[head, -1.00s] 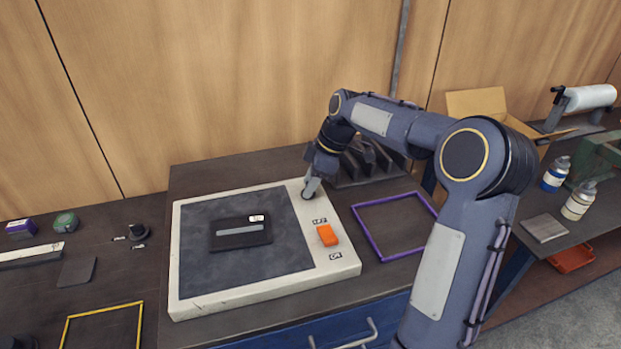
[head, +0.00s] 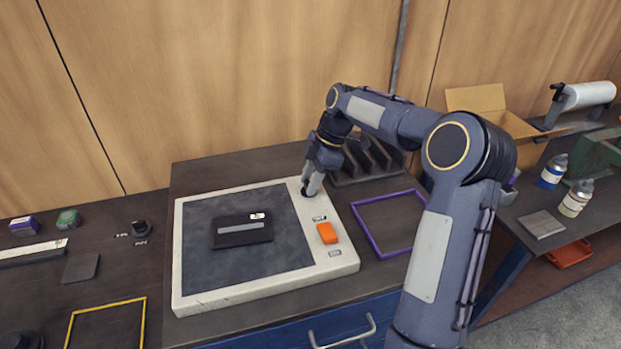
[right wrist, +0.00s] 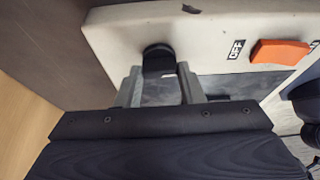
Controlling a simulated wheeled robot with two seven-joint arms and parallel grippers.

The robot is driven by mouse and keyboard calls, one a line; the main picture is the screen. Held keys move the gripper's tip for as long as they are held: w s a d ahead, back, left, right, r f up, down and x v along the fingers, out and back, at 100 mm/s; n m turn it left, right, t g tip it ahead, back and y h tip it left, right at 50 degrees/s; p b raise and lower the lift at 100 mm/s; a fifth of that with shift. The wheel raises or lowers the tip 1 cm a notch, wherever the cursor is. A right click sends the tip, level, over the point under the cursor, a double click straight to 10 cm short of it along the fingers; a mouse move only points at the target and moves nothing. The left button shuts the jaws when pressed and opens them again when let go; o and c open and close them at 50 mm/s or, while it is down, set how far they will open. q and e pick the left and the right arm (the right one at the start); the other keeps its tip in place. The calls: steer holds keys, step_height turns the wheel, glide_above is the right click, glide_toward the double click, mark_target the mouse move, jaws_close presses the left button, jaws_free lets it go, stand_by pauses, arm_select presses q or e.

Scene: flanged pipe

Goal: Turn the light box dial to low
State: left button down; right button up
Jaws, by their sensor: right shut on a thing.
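The light box (head: 225,297) is a pale slab with a dark panel, lying on the dark bench. Its dial, a small black knob, sits near the box's far right corner. In the head view my right gripper (head: 312,190) points down at that corner and mostly covers the dial. In the right wrist view the dial (right wrist: 158,60) is between the two fingers of my right gripper (right wrist: 160,85), which is shut on it. The dial's marked setting cannot be read. My left gripper is not in view.
An orange rocker switch (head: 327,233) with small labels is on the box's right border. A black flat case (head: 241,231) lies on the panel. A purple frame (head: 391,223) lies right of the box, and a dark slotted rack (head: 366,163) stands behind it.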

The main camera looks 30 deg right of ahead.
steer(key=o, duration=1)
steer(key=v, duration=0.8)
steer(key=shift+b, duration=0.35)
steer(key=shift+a, duration=0.1)
